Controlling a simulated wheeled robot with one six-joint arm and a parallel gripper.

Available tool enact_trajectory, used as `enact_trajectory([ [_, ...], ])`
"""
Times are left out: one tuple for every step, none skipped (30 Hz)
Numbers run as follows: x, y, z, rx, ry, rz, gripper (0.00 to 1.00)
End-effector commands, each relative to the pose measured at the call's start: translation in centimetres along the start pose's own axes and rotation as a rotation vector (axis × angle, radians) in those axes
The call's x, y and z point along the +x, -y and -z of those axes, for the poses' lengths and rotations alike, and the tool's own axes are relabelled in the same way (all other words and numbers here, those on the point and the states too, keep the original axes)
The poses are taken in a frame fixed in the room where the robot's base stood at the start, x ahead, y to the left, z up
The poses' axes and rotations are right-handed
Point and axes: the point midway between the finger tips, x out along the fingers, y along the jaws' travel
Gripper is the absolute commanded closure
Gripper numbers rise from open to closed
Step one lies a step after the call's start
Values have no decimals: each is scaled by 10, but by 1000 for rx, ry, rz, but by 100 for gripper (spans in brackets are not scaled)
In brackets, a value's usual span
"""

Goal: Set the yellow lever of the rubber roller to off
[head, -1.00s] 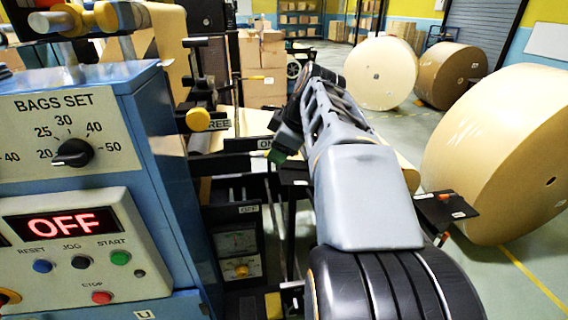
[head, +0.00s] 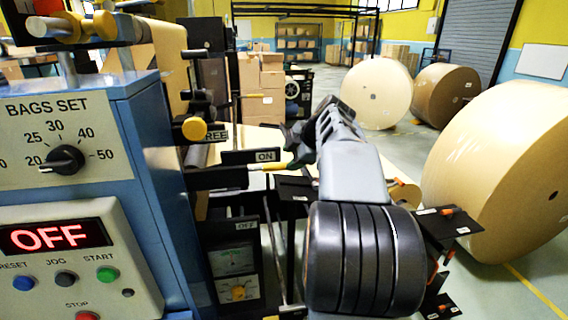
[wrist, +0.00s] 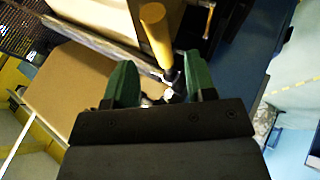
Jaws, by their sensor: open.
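The yellow lever (head: 274,166) sticks out beside the ON plate (head: 265,156), and an OFF plate (head: 246,226) is lower down. In the wrist view the lever's yellow handle (wrist: 156,34) runs down to a dark and metal end between and just beyond the green fingertips. My gripper (wrist: 161,86) is open, with one finger to each side of the lever's line; I cannot tell whether either touches it. In the head view my gripper (head: 293,150) is dark and small, close to the lever's right end.
A blue control cabinet (head: 150,150) with dials and a red OFF display stands at the left. A yellow knob (head: 194,128) by the FREE plate is near the lever. Large paper rolls (head: 510,170) stand at the right. Open floor lies behind them.

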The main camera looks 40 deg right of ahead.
Motion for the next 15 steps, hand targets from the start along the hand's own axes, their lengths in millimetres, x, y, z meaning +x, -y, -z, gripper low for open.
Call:
enact_trajectory([
  [8, 0, 1, 0, -2, 3, 49],
  [13, 0, 1, 0, -2, 4, 49],
  [18, 0, 1, 0, -1, 3, 49],
  [22, 0, 1, 0, -2, 3, 49],
  [25, 0, 1, 0, -1, 2, 49],
  [29, 0, 1, 0, -1, 1, 49],
  [32, 0, 1, 0, -2, 2, 49],
  [34, 0, 1, 0, -2, 2, 49],
  [36, 0, 1, 0, -1, 1, 49],
  [38, 0, 0, 0, -1, 1, 49],
  [39, 0, 0, 0, -1, 1, 49],
  [41, 0, 0, 0, 0, 1, 49],
  [42, 0, 0, 0, 0, 1, 49],
  [42, 0, 0, 0, 0, 0, 49],
  [43, 0, 0, 0, 0, 0, 49],
])
